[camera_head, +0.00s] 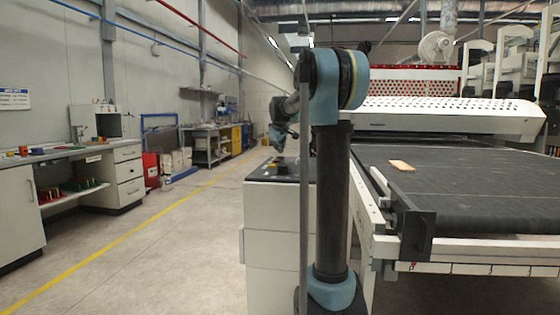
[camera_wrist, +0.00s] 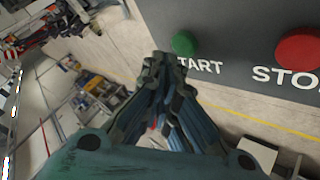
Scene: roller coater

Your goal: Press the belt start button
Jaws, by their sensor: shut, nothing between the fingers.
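The green start button (camera_wrist: 183,43) sits on a dark panel (camera_wrist: 225,30) in the wrist view, above the word START, whose first letter is partly covered by my fingertips. My gripper (camera_wrist: 165,62) is shut and empty. Its tips appear just below and left of the green button in the picture; I cannot tell whether they touch the panel. The red stop button (camera_wrist: 298,48) is to the right, above the word STOP, cut off by the frame edge. In the head view, my gripper (camera_head: 279,146) hangs above the cabinet's dark top (camera_head: 282,168), partly behind my arm.
The white control cabinet (camera_head: 270,215) stands left of the conveyor. A wooden piece (camera_head: 402,166) lies on the dark conveyor belt (camera_head: 470,190). A workbench (camera_head: 70,155) stands at the left wall. The floor between, with its yellow line (camera_head: 120,240), is clear.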

